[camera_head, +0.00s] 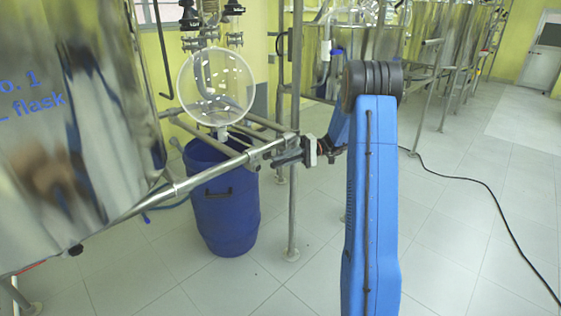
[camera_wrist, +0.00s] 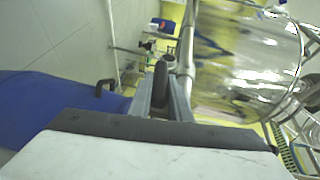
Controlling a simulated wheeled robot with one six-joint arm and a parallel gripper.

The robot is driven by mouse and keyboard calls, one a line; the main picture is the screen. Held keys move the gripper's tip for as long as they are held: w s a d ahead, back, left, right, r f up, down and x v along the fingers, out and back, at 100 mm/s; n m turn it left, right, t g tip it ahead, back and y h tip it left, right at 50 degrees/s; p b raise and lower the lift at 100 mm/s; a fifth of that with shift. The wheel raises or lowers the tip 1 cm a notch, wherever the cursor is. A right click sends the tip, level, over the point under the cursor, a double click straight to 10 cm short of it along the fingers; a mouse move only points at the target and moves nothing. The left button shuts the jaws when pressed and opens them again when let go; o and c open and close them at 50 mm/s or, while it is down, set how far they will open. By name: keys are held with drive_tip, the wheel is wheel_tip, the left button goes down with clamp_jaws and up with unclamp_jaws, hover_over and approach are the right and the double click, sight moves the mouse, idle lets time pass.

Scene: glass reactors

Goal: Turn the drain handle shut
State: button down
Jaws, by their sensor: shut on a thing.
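My gripper (camera_head: 284,156) reaches left from my blue arm to the end of the steel rail frame in the head view. In the wrist view, its two grey fingers (camera_wrist: 162,84) are closed on a dark, rounded bar, which looks like the drain handle (camera_wrist: 160,74). The handle points away from the camera, between the fingers. Its pivot and the valve body cannot be made out. In the head view the handle is too small or hidden to tell apart from the fingers and rail fittings.
A blue barrel (camera_head: 225,215) stands under the round glass flask (camera_head: 216,87). A large shiny steel vessel (camera_head: 75,110) fills the left, and a steel rail (camera_head: 165,193) runs along it. An upright pole (camera_head: 294,210) stands close by the gripper. A black cable (camera_head: 480,182) crosses the open tiled floor.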

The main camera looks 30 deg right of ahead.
drive_tip(key=shift+f+y, duration=0.1)
drive_tip(key=shift+y, duration=0.5)
drive_tip(key=shift+m, duration=0.3)
drive_tip(key=c, duration=1.6)
unclamp_jaws()
drive_tip(key=shift+c, duration=0.2)
